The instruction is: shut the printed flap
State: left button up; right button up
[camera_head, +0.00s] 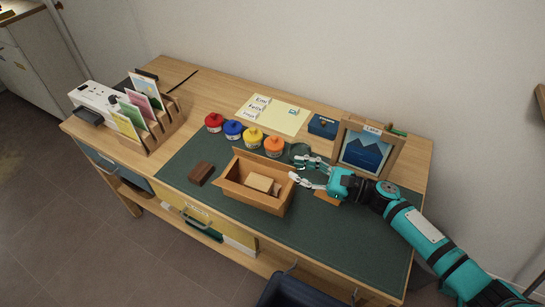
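An open tan cardboard box (250,195) stands on the green desk mat, with light wooden blocks (262,183) inside. A raised tan flap or panel shows along its far side; I cannot make out any print on it. My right gripper (296,167) reaches in from the right, just beyond the box's right end. Its fingers are spread and nothing shows between them. I cannot tell whether a finger touches the box. My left gripper is out of view.
Red, blue, yellow and orange pots (273,146) stand behind the box. A brown block (201,173) lies left of it. A framed picture (364,153) stands behind my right wrist. A card rack (150,125) is at the left. The mat's front right is clear.

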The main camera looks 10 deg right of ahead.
aim_at(273, 161)
jog(key=p+x, duration=0.1)
jog(key=x, duration=0.7)
jog(key=shift+s+d, duration=0.1)
jog(key=shift+c, duration=0.3)
grip_shut()
